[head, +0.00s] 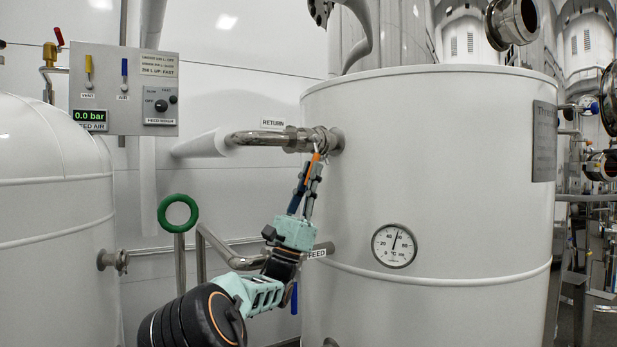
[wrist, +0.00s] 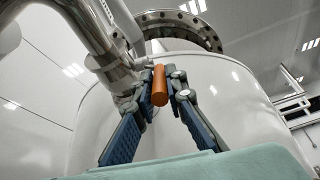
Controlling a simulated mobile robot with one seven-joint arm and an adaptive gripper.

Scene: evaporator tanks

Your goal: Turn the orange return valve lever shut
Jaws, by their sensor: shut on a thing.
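The orange return valve lever (head: 315,158) hangs down from the valve on the steel return pipe (head: 258,138), under the RETURN label (head: 273,124), at the left of the big white tank (head: 440,170). My gripper (head: 308,182) reaches up from below and is shut on the lever. In the wrist view the lever's orange handle (wrist: 159,86) stands between the two fingers of my gripper (wrist: 160,92). The fingers cover part of the lever in the head view. The return pipe shows at the upper left of the wrist view (wrist: 85,35).
A control panel (head: 125,60) with VENT and AIR levers is on the wall at left. A green handwheel (head: 178,213) stands left of my arm. A feed pipe (head: 225,250) runs behind my arm. A dial thermometer (head: 394,245) is on the tank's front.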

